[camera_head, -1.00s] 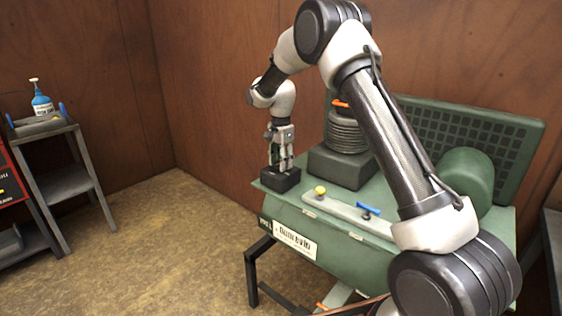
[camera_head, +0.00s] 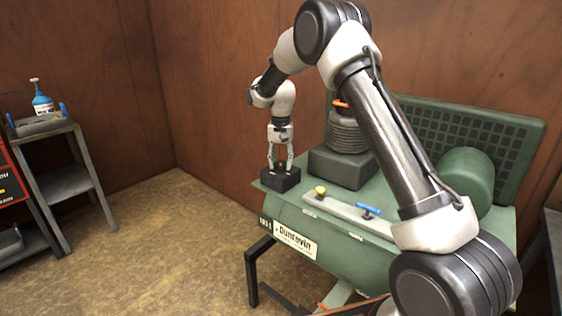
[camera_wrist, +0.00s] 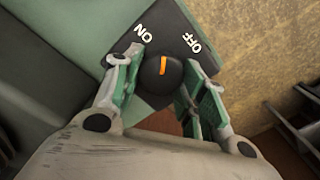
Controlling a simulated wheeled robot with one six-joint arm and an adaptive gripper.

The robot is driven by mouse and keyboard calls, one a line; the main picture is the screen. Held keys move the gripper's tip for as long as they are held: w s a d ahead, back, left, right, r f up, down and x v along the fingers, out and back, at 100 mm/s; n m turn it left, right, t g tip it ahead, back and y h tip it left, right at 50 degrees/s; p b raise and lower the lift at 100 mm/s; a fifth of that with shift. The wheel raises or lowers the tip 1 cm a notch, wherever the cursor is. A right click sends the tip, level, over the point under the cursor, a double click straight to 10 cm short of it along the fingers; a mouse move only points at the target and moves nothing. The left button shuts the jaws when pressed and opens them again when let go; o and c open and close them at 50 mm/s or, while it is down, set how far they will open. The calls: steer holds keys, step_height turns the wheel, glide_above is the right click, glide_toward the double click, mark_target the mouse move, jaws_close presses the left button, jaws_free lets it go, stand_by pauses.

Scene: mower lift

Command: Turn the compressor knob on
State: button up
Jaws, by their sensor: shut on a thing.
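The compressor (camera_head: 345,240) is a green machine on the right. A black switch box (camera_head: 279,181) stands on its left corner. In the wrist view the box (camera_wrist: 182,20) carries white ON and OFF lettering. A round black knob (camera_wrist: 151,78) with an orange line sits on it. The line points up between ON at left and OFF at right. My gripper (camera_head: 281,166) points down over the box. In the wrist view my gripper (camera_wrist: 163,82) has one green-padded finger on each side of the knob and is shut on it.
A yellow button (camera_head: 320,190) and a blue lever (camera_head: 368,209) sit on a strip along the compressor top. A ribbed cylinder (camera_head: 347,135) stands right of my gripper. A stand with a blue bottle (camera_head: 42,104) is far left, with bare floor between.

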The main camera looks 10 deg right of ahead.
mark_target(279, 162)
steer(key=n, duration=0.4)
steer(key=shift+w+r+n, duration=0.2)
steer(key=shift+w+n, duration=0.1)
steer(key=n, duration=0.4)
steer(key=shift+a+n, duration=0.15)
steer(key=shift+n, duration=0.15)
steer(key=o, duration=0.9)
steer(key=shift+o, duration=0.7)
steer(key=shift+s+f, duration=0.1)
steer(key=shift+f, duration=0.05)
step_height(279, 162, up, 12)
